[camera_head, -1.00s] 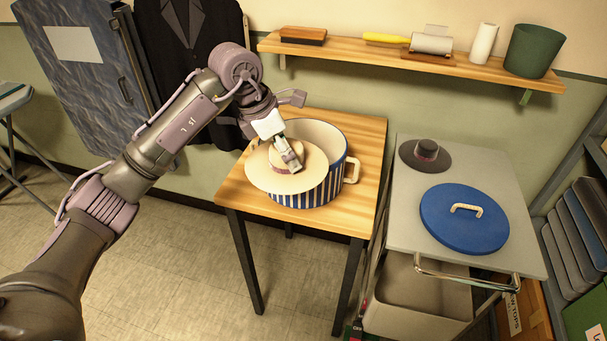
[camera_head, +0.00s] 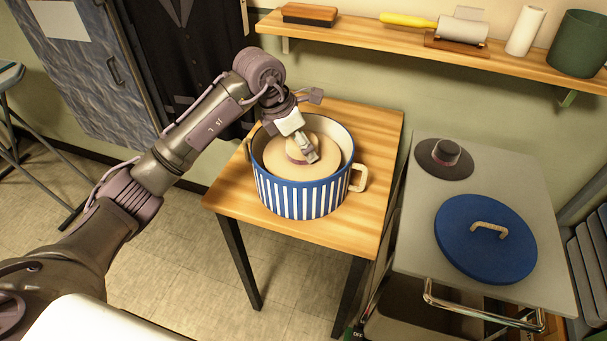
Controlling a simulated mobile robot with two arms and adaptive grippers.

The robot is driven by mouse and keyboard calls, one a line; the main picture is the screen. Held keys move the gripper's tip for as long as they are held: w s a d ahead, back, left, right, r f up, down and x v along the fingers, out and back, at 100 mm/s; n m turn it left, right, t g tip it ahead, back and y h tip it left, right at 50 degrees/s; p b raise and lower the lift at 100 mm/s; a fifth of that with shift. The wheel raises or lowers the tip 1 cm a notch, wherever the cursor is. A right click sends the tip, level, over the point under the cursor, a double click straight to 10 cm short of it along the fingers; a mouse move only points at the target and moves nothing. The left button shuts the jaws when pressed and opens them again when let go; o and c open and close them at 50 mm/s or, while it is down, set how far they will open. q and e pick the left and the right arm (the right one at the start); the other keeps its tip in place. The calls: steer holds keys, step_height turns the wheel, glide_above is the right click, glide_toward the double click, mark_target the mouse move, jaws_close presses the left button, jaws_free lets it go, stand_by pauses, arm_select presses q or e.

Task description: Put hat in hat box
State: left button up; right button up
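A cream straw hat (camera_head: 276,162) with a dark band lies inside the blue and white striped hat box (camera_head: 300,199) on the wooden table. The box is open, and its rim surrounds the hat's brim. My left gripper (camera_head: 308,157) is down at the hat's crown, inside the box's mouth. Its fingers are small and partly hidden, but it seems to be on the crown; whether it still grips cannot be told. The blue lid (camera_head: 486,238) with a cream handle lies on the grey cart. My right gripper is not in view.
The wooden table (camera_head: 375,129) has bare room around the box. A wall shelf (camera_head: 400,44) holds a brush, a lint roller and a green bin. A dark jacket hangs behind.

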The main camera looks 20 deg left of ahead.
mark_target(302, 158)
arm_select(q)
step_height(302, 158, down, 4)
steer(key=shift+f+p, duration=0.25)
steer(key=shift+p, duration=0.1)
steer(key=shift+f, duration=0.55)
step_height(302, 158, down, 2)
steer(key=shift+f+p, duration=0.2)
steer(key=shift+p, duration=0.15)
steer(key=shift+f, duration=0.35)
steer(key=o, duration=1.2)
steer(key=shift+f, duration=0.1)
steer(key=shift+c, duration=0.2)
